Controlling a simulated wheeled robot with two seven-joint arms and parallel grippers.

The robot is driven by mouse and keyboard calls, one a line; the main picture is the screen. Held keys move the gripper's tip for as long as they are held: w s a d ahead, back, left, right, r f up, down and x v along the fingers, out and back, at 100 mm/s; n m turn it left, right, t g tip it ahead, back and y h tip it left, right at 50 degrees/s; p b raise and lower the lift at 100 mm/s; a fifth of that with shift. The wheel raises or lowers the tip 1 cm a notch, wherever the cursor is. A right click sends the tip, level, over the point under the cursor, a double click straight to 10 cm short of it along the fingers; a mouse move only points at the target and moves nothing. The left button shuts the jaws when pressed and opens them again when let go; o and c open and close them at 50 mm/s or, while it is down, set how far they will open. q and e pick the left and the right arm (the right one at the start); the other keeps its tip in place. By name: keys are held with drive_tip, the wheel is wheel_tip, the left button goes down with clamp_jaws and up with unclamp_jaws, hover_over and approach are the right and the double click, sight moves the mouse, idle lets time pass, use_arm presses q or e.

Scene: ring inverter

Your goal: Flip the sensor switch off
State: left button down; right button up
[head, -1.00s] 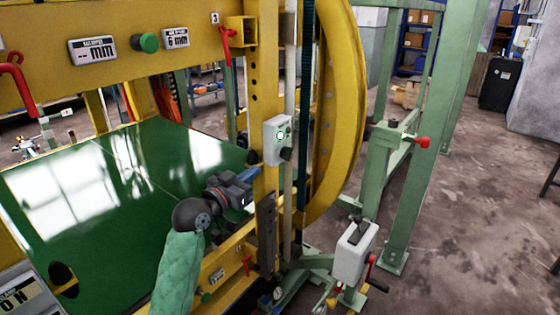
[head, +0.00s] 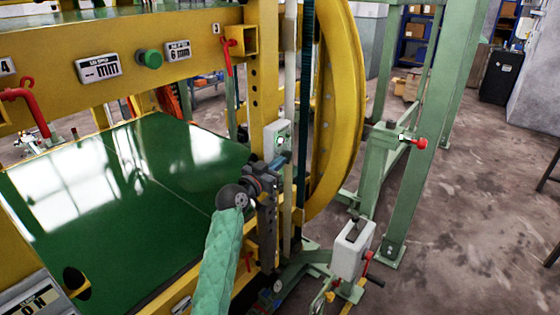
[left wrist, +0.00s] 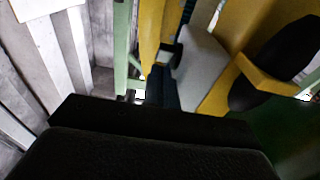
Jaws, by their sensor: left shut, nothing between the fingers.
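My right gripper is out of view.
A yellow post and a large curved yellow rim (head: 347,110) stand close to my gripper. Another grey box (head: 352,248) with a red crank is at lower right. The green tabletop (head: 130,220) lies left. Open floor is at right.

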use_arm(q)
drive_tip(key=shift+w+d+f, duration=0.3)
drive_tip(key=shift+w+f, duration=0.1)
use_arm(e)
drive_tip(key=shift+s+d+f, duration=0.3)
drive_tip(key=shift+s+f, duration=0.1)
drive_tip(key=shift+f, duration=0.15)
use_arm(q)
drive_tip(key=shift+f, duration=0.1)
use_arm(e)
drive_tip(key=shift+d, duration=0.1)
